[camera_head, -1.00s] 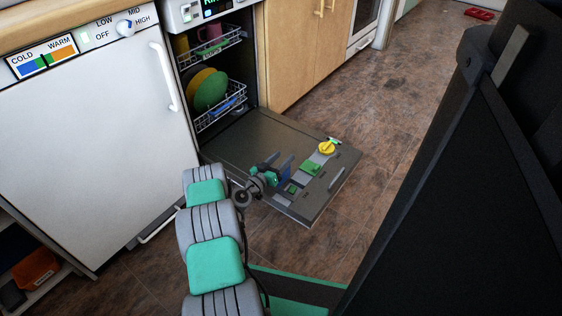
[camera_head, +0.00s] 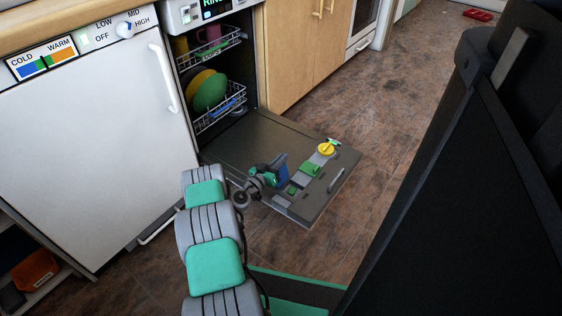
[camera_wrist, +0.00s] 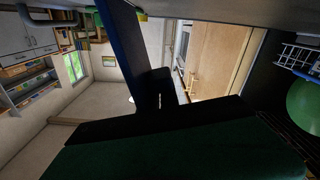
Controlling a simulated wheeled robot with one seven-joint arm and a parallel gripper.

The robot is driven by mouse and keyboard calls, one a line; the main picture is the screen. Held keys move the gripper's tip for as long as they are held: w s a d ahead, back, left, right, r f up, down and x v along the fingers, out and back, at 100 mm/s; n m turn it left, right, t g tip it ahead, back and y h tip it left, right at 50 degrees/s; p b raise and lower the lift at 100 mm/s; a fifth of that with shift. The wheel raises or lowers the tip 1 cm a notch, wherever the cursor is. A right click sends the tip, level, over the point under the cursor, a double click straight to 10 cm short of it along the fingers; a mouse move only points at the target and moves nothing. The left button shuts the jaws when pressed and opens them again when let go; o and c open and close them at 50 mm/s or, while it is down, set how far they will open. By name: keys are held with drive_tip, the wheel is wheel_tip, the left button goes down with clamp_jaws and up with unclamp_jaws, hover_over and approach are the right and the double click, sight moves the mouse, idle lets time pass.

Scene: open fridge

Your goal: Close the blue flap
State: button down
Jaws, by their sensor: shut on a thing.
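The blue flap (camera_head: 281,169) stands raised on the inner face of the lowered dishwasher door (camera_head: 240,150). In the wrist view the flap (camera_wrist: 124,45) is a dark blue strip at the top, running down towards my fingers. My gripper (camera_head: 270,179) is low over the door and shut on the flap; the dark fingers (camera_wrist: 153,95) also show in the wrist view. The gripped edge is partly hidden by the fingers.
Racks with a green plate (camera_head: 211,92) are inside the dishwasher. A white fridge (camera_head: 90,140) stands left. Floor to the right of the door is clear.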

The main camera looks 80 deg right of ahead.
drive_tip(key=c, duration=2.2)
unclamp_jaws()
drive_tip(key=shift+a+f, duration=0.15)
drive_tip(key=shift+f, duration=0.35)
drive_tip(key=shift+a+f, duration=0.15)
drive_tip(key=shift+f, duration=0.35)
drive_tip(key=c, duration=2)
unclamp_jaws()
drive_tip(key=o, duration=0.7)
drive_tip(key=shift+s, duration=0.15)
drive_tip(key=shift+o, duration=0.2)
drive_tip(key=shift+d+r, duration=0.1)
drive_tip(key=shift+p+v, duration=0.9)
drive_tip(key=shift+v, duration=1.9)
drive_tip(key=shift+w+a+r+p, duration=0.2)
drive_tip(key=shift+a+r+p, duration=0.1)
drive_tip(key=shift+a+p, duration=0.3)
drive_tip(key=p+v, duration=0.2)
drive_tip(key=shift+w+p, duration=0.1)
drive_tip(key=shift+p, duration=0.2)
drive_tip(key=shift+b, duration=0.35)
